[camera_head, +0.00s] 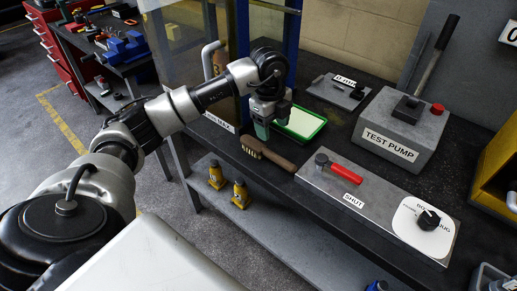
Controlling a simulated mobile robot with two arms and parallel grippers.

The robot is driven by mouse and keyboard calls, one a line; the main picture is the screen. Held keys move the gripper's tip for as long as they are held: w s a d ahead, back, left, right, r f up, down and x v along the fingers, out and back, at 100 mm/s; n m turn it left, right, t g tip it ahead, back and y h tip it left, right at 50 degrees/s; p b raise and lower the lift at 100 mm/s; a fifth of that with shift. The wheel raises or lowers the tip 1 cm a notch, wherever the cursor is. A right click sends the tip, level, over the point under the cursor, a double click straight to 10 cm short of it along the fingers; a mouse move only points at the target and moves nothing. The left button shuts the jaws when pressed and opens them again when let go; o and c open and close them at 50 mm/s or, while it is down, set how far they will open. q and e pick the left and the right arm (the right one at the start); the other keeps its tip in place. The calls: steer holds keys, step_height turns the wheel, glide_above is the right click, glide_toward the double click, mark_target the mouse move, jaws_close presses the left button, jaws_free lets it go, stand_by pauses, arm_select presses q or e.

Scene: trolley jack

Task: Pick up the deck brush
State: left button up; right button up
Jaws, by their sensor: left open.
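The deck brush (279,160) has a brown wooden handle and a paler bristled head at its left end. It lies on the dark bench top near the front edge, left of the grey SHUT panel. My left gripper (267,128) points down just above and behind the brush, near its head end. It is open, and nothing shows between its fingers. Whether a fingertip touches the brush cannot be told from this angle. My right gripper is out of view.
A green-rimmed tray (322,131) lies right behind the gripper. The grey panel (378,205) with a red lever (345,174) sits right of the brush. The test pump (400,135) stands farther back. Two yellow bottle jacks (240,194) stand on the lower shelf. A blue post rises behind.

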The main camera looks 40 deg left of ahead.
arm_select(q)
steer(key=shift+s+a+n+y, duration=0.15)
steer(key=shift+a+n+y, duration=0.35)
steer(key=shift+a, duration=0.6)
steer(key=p, duration=0.1)
glide_above(264, 148)
step_height(264, 148, down, 4)
steer(key=shift+d+f, duration=0.1)
steer(key=shift+f, duration=0.15)
steer(key=shift+f+p, duration=0.35)
steer(key=shift+f, duration=0.25)
step_height(264, 148, down, 4)
steer(key=shift+f+p, duration=0.15)
steer(key=shift+p, duration=0.4)
steer(key=c, duration=1.1)
